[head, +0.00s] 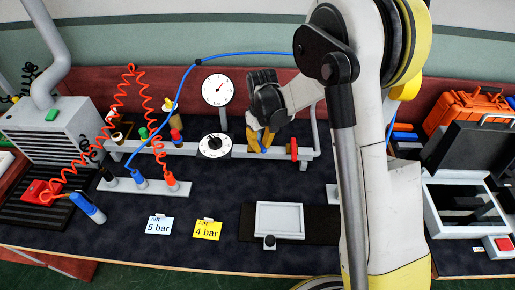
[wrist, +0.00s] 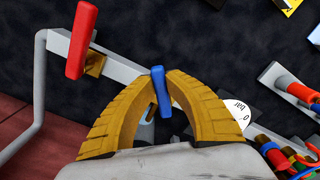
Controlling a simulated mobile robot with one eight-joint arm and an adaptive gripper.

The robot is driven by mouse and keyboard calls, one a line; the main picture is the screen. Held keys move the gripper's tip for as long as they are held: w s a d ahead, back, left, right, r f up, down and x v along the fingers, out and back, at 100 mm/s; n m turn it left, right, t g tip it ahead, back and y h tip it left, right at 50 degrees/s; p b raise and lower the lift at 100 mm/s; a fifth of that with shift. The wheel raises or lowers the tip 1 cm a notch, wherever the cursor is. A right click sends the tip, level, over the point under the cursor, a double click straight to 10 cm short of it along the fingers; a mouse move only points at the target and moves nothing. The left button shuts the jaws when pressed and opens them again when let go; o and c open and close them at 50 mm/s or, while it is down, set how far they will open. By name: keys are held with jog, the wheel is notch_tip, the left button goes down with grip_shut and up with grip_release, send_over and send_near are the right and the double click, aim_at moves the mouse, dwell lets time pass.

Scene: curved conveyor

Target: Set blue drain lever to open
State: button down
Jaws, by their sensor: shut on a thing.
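The blue drain lever (wrist: 162,92) sits between the two yellow fingers of my gripper (wrist: 162,77) in the wrist view. The fingers are shut on it, one on each side. The lever lies across the line of the grey pipe (wrist: 113,63); its mount is mostly hidden by the fingers. In the head view my gripper (head: 261,142) is at the pipe, between the white round gauge and the red lever, and a little blue of the drain lever (head: 263,149) shows between the fingers.
A red lever (wrist: 82,40) on a brass valve stands close beside my gripper; it also shows in the head view (head: 292,148). Gauges (head: 217,90) (head: 215,146) stand to the left. A blue hose (head: 235,54) arches behind. A grey tray (head: 262,216) lies in front.

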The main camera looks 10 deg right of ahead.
jog(key=shift+w+d+n, duration=0.2)
jog(key=shift+d+n, duration=0.05)
jog(key=shift+n, duration=0.5)
jog(key=shift+w+d+n, duration=0.15)
jog(key=shift+d+n, duration=0.1)
jog(key=shift+n, duration=0.5)
jog(key=c, duration=1.4)
grip_release()
notch_tip(320, 180, up, 12)
